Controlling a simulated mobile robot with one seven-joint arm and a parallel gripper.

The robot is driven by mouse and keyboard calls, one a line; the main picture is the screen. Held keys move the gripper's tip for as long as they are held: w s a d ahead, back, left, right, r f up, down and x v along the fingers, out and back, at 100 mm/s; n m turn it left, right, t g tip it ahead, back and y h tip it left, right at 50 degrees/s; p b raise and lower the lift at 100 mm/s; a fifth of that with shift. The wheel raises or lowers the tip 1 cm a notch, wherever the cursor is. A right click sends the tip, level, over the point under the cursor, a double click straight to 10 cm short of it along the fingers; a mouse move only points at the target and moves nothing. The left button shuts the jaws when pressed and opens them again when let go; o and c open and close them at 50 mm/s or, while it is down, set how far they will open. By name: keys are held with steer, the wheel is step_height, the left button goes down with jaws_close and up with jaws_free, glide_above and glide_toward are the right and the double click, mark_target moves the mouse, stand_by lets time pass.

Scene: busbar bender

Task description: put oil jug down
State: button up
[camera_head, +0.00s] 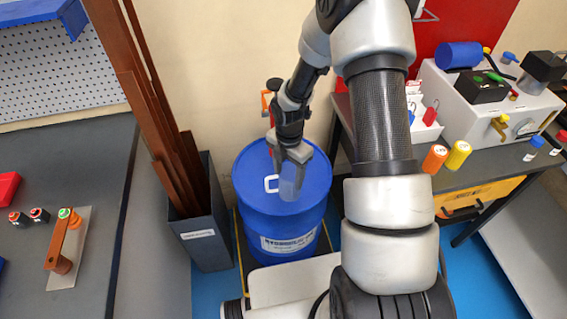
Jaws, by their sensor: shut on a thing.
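The oil jug (289,186) is a small, pale translucent vessel in my gripper (291,160). My gripper is shut on it and points down over the blue drum (255,172). The jug shows against the drum's lid, right of a white loop (271,184). I cannot tell whether the loop belongs to the jug or the drum. I also cannot tell whether the jug's base touches the lid. The gripper hides the jug's upper part.
A grey bin (205,235) with tall brown bars (150,100) stands left of the drum. A dark bench (60,120) is at the left. At the right, a table (490,160) carries a machine (490,105), an orange bottle (434,158) and a yellow bottle (457,154).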

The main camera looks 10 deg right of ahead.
steer(key=w+f, duration=0.3)
steer(key=w, duration=0.4)
steer(key=shift+f, duration=0.25)
steer(key=shift+f, duration=0.1)
steer(key=shift+f, duration=0.15)
steer(key=o, duration=1.5)
